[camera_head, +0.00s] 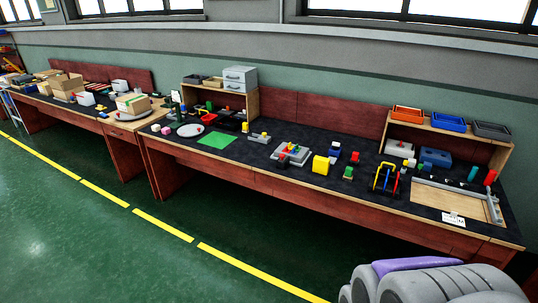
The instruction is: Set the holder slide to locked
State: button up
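I cannot pick out the holder slide for certain at this distance. A wooden board with a grey rail (493,207) lies at the right end of the long bench. A black frame with a yellow bar (386,178) stands left of it. A light grey block with small coloured parts (291,154) sits mid-bench. Which of these, if any, carries the slide is too small to tell, and so is any locked or unlocked position. My gripper's fingers do not show. A grey ribbed shape with a purple part, perhaps mine, fills the lower right corner.
The long dark-topped bench (232,170) runs along the wall. A yellow block (320,165), a green sheet (216,140) and shelves with trays (449,124) are on it. A second bench with boxes stands at left. The green floor in front is clear, with a dashed yellow line (162,225).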

aim_at(283, 156)
jog(key=i+j+z, duration=0.45)
jog(key=i+j, duration=0.2)
jog(key=i, duration=0.45)
jog(key=i+j+z, duration=0.5)
jog(key=i+j, duration=0.5)
jog(key=j, duration=0.1)
